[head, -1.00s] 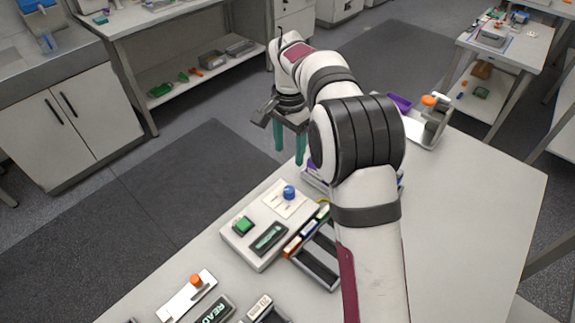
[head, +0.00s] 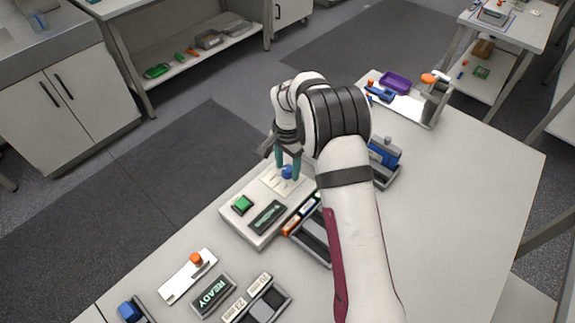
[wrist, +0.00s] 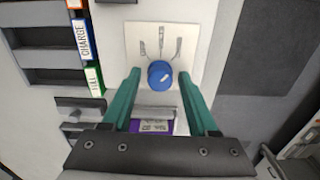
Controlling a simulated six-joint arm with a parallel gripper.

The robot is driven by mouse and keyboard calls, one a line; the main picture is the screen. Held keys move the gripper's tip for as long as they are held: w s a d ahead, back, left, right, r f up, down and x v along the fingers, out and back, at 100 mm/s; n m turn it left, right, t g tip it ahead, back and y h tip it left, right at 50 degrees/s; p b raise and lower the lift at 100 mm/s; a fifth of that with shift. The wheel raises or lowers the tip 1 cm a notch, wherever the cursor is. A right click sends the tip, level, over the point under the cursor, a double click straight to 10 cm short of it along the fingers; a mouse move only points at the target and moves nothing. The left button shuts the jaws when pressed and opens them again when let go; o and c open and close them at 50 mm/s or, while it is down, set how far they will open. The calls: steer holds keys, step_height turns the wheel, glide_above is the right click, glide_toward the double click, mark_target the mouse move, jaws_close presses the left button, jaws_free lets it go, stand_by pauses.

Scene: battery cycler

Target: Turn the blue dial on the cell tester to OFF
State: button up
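The blue dial (head: 287,172) sits on a pale plate (head: 270,183) at the back of the white cell tester (head: 262,236). In the wrist view, the dial (wrist: 160,70) has a pale mark on top, and the plate (wrist: 135,32) shows several line marks whose lettering I cannot read. My gripper (head: 287,168) is open and points down over the dial. In the wrist view, its teal fingertips (wrist: 160,76) stand left and right of the dial with a gap on each side. I cannot tell whether the fingertips are down at the dial's height.
The tester also carries a green button (head: 242,205) and a dark display (head: 268,217). A rack with coloured label cards (head: 302,215) stands right beside it. A READY display (head: 213,296) and an orange-knobbed plate (head: 188,276) lie in front. A blue device (head: 384,155) stands behind my arm.

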jaws_close()
steer(key=n, duration=0.4)
steer(key=shift+n, duration=0.3)
steer(key=n, duration=0.3)
steer(key=shift+n, duration=0.4)
steer(key=n, duration=0.4)
steer(key=shift+n, duration=1.7)
